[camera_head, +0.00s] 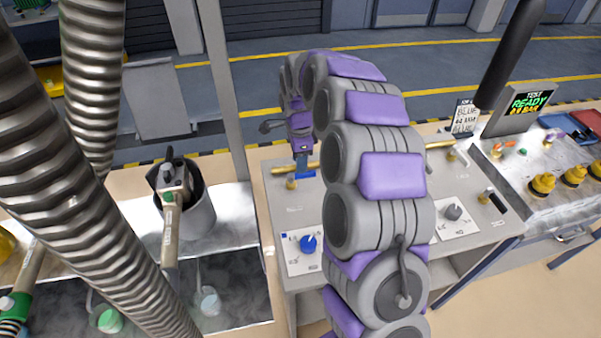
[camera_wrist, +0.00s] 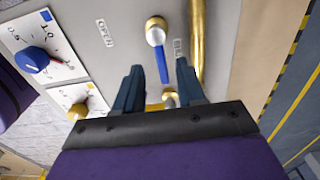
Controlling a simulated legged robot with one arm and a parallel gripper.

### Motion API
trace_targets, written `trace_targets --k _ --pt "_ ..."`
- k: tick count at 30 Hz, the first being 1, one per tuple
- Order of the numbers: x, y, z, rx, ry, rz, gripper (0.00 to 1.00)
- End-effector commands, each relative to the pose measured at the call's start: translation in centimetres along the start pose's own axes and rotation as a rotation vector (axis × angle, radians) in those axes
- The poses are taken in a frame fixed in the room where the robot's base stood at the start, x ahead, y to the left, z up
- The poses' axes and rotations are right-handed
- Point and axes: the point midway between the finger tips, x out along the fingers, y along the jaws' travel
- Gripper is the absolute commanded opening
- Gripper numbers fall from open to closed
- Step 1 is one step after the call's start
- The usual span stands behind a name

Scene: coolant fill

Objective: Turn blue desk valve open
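The blue valve lever (camera_wrist: 164,66) shows in the wrist view on a grey desk panel, with a pale round hub (camera_wrist: 156,27) at its upper end. It runs downward in the picture. My gripper (camera_wrist: 160,84) is open. Its two dark blue fingers are apart, with the lever's lower end between them in the picture; I cannot tell whether they touch it. An OPEN label (camera_wrist: 105,32) lies left of the lever, and another label, partly hidden, lies to its right. In the head view my gripper (camera_head: 303,163) is over the desk's left back, small and partly unclear.
A brass pipe (camera_wrist: 196,45) runs close beside the right finger. A blue dial (camera_wrist: 36,60) and a yellow dial (camera_wrist: 79,110) lie to the left. In the head view a screen (camera_head: 530,102) reads READY, and my arm hides the desk's middle.

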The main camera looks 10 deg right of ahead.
Motion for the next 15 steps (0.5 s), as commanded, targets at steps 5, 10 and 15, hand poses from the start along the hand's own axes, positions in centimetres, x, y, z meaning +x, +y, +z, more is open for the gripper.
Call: trace_targets --k 5,10,15 --pt "3.0 0.0 -0.5 0.001 -0.006 -0.001 0.39" --pt "4.4 -0.1 -0.6 0.002 -0.007 -0.003 0.39" --pt "4.8 -0.1 -0.2 0.001 -0.003 -0.004 0.39"
